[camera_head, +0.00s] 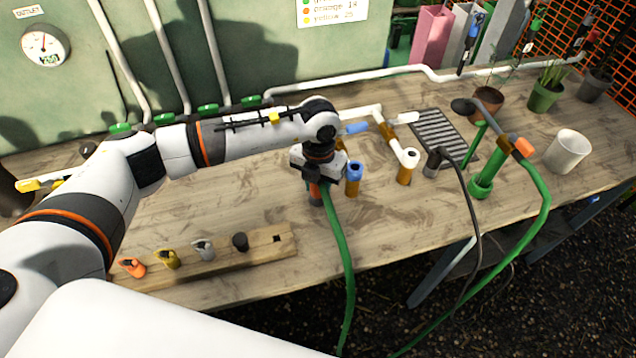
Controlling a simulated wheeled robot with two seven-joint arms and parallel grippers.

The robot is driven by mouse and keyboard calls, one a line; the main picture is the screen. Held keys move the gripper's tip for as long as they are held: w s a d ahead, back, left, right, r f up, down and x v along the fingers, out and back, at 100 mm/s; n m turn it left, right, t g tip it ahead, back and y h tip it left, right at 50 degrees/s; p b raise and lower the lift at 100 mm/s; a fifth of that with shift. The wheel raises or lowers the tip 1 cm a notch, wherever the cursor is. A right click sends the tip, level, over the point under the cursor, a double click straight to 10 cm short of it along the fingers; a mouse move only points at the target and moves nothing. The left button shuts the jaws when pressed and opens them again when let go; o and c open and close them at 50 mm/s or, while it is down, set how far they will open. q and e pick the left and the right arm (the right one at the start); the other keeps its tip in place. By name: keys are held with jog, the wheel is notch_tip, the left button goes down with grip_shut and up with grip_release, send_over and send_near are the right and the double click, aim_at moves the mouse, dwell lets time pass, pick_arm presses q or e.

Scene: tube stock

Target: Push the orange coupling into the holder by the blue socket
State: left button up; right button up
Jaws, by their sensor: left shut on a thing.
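My left gripper (318,172) points down over the middle of the table and is shut on the orange coupling (315,189), which has a green hose (342,250) running from it toward the front edge. The gripper covers most of the coupling. A short grey piece shows right below it; whether the coupling is seated in a holder there cannot be told. The blue socket (355,172) stands upright on a brown base just right of the gripper, apart from it. My right gripper is not in view.
A wooden block (262,248) with several coloured fittings lies front left. A white-topped socket (410,158), a drain grate (436,128), a green post (487,175) with another hose and a white cup (567,152) stand to the right. White pipes run behind.

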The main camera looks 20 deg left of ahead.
pick_arm(q)
jog(key=shift+s+f, duration=0.1)
jog(key=shift+f, duration=0.05)
jog(key=o, duration=1.1)
jog(key=shift+c, duration=0.2)
notch_tip(320, 180, up, 12)
jog(key=shift+b, duration=1.2)
jog(key=shift+f, duration=0.1)
